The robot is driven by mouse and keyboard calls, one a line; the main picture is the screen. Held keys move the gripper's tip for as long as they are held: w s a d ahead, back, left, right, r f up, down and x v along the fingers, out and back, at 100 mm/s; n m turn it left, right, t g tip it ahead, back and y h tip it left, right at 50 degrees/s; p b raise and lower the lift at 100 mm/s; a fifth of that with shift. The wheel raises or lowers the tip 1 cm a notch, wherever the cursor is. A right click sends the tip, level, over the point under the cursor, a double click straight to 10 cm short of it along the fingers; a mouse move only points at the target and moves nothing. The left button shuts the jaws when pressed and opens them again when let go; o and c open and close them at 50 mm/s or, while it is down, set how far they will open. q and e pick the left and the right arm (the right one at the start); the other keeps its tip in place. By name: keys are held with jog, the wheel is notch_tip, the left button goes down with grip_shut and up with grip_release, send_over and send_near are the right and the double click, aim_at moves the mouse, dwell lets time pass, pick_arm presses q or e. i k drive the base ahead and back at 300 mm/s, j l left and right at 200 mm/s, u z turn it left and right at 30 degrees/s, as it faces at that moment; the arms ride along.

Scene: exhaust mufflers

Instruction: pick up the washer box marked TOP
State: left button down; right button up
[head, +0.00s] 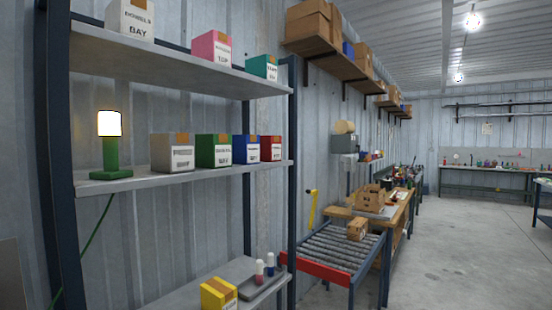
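A pink box (211,48) stands on the top shelf (165,62) of the rack at the left, between a white box (130,19) marked BAY and a teal box (262,67). Its front label has a larger line that looks like TOP; the small line above is too blurred to read. The teal box's label is also hard to read. Neither of my grippers is in view.
The middle shelf (140,181) holds a lit green lamp (109,150) and white, green, blue and red boxes. A yellow box (217,294) and small bottles are lower down. A roller conveyor (325,251) stands right of the rack. The floor (450,250) at right is clear.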

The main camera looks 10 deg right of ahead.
aim_at(270, 146)
jog(key=i+l+u, duration=0.25)
jog(key=l, duration=0.4)
jog(key=i+l+u, duration=0.3)
jog(key=l, duration=0.4)
jog(key=i+l+u, duration=0.1)
jog(key=l, duration=0.25)
jog(key=i, duration=0.1)
